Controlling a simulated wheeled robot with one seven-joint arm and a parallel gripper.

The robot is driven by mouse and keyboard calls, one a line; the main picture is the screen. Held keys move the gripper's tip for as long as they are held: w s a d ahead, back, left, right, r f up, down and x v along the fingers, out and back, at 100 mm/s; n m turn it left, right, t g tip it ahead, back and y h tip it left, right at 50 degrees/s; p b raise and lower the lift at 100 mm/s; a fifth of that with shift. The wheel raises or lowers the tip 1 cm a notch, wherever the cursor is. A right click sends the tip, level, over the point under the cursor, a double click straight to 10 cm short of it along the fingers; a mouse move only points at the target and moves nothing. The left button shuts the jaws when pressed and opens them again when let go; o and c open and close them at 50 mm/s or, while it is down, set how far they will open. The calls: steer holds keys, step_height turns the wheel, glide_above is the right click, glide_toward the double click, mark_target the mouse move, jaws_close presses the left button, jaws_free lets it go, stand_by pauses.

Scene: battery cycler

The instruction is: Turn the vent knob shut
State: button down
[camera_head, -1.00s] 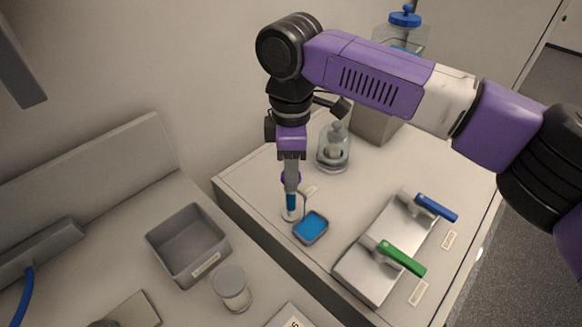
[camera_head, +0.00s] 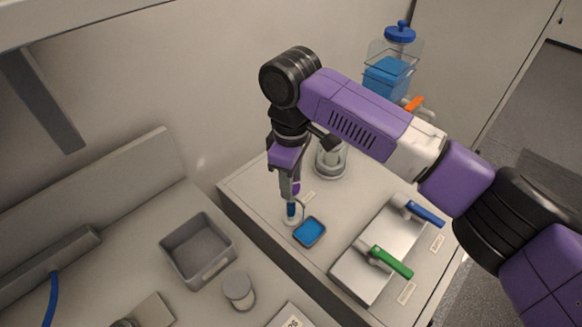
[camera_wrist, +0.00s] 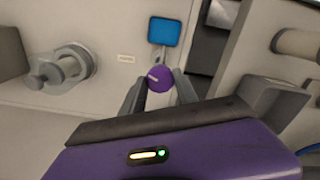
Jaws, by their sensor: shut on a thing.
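The purple vent knob (camera_wrist: 158,79) has a pale line mark on its top, seen slanting in the wrist view. My gripper (camera_wrist: 159,76) has a finger on each side of the knob and is shut on it. The fingers partly hide the knob there.
A metal plate (camera_head: 362,277) carries blue (camera_head: 426,213) and green (camera_head: 391,262) handles. A blue-lidded tank (camera_head: 390,73) is at the back. A grey bin (camera_head: 197,250) sits left.

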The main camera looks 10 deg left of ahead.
steer(key=m+p, duration=0.3)
steer(key=p, duration=0.1)
steer(key=shift+s+r+m+p, duration=0.15)
steer(key=shift+r+m+p, duration=0.15)
steer(key=shift+m, duration=0.1)
steer(key=m+p, duration=0.3)
steer(key=p, duration=0.1)
steer(key=shift+m, duration=0.3)
steer(key=m+p, duration=0.2)
steer(key=shift+f+m+p, duration=0.1)
steer(key=shift+m+p, duration=0.2)
steer(key=shift+p, duration=0.1)
steer(key=shift+f+m+p, duration=0.15)
steer(key=shift+m+p, duration=1.05)
steer(key=shift+m, duration=0.4)
steer(key=c, duration=0.9)
jaws_free()
